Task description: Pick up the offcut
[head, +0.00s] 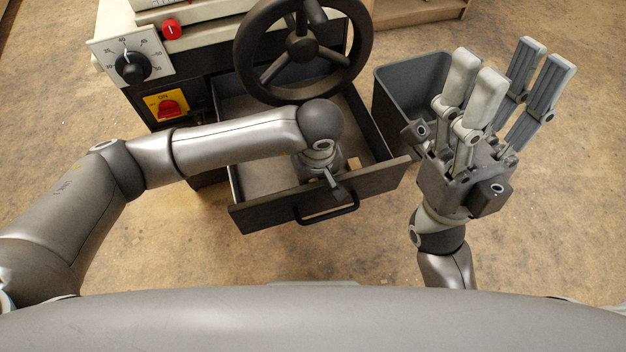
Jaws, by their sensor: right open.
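I cannot make out the offcut for sure; it may be hidden in the open drawer (250,185) behind my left arm. My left gripper (325,172) points down into the drawer near its front wall. Its wrist covers most of it and its fingertips are hidden, so I cannot tell if it holds anything. My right gripper (507,80) is raised at the right with its fingers pointing up and spread. It is open and empty, apart from the drawer.
A machine with a black handwheel (300,45), a dial (131,66) and a red switch (168,106) stands above the drawer. A grey open bin (395,85) stands right of the drawer, partly behind my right gripper. The floor (330,255) in front is clear.

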